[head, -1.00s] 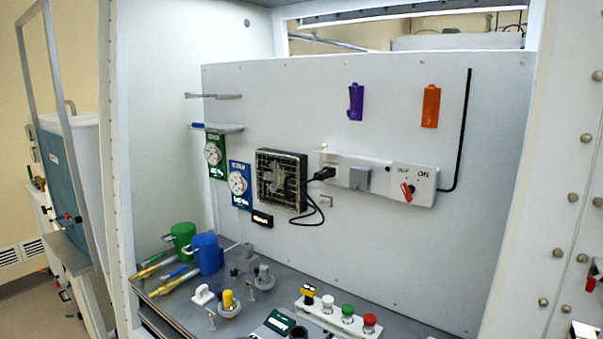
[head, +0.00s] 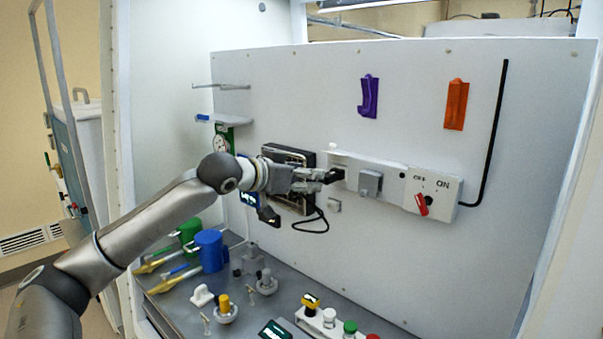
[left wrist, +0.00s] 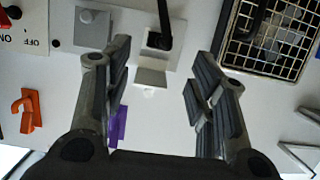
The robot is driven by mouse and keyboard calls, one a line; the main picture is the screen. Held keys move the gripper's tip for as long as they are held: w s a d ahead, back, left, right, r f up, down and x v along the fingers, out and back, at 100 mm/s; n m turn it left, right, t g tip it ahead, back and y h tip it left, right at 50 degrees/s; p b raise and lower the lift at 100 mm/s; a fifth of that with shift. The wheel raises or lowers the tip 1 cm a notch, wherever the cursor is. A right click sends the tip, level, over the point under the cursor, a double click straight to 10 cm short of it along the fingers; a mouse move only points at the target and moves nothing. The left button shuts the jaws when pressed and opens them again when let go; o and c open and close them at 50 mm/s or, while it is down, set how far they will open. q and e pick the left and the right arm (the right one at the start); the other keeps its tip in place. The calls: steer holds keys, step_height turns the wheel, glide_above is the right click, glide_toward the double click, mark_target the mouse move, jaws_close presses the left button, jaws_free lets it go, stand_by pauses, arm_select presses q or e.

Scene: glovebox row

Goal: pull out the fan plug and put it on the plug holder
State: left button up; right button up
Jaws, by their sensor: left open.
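The black fan plug (head: 337,175) sits in the left end of the white power strip (head: 393,187) on the back panel. My left gripper (head: 322,181) is open beside the plug, coming from the left. In the left wrist view, which looks upside down, the plug (left wrist: 161,32) shows between and beyond the open fingers of my left gripper (left wrist: 163,52), with nothing held. A small white bracket (left wrist: 152,73) is beside the socket. I cannot tell which is the plug holder. My right gripper is not in view.
The caged fan (head: 290,157) is close behind my gripper, its cord (head: 312,225) looping below. A switch box (head: 432,194) with a red knob is to the right. Purple (head: 368,97) and orange (head: 456,104) hooks are above. Blue (head: 209,251) and green cylinders stand below my arm.

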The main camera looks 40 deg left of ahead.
mark_target(326, 176)
arm_select(q)
steer(key=p+x, duration=0.3)
steer(key=x, duration=0.5)
steer(key=shift+w+f, duration=0.1)
steer(key=shift+w, duration=0.25)
steer(key=shift+w+d+f, duration=0.1)
steer(key=shift+f, duration=0.05)
steer(key=shift+c, duration=1.8)
steer(key=c, duration=0.7)
steer(key=o, duration=0.3)
jaws_close()
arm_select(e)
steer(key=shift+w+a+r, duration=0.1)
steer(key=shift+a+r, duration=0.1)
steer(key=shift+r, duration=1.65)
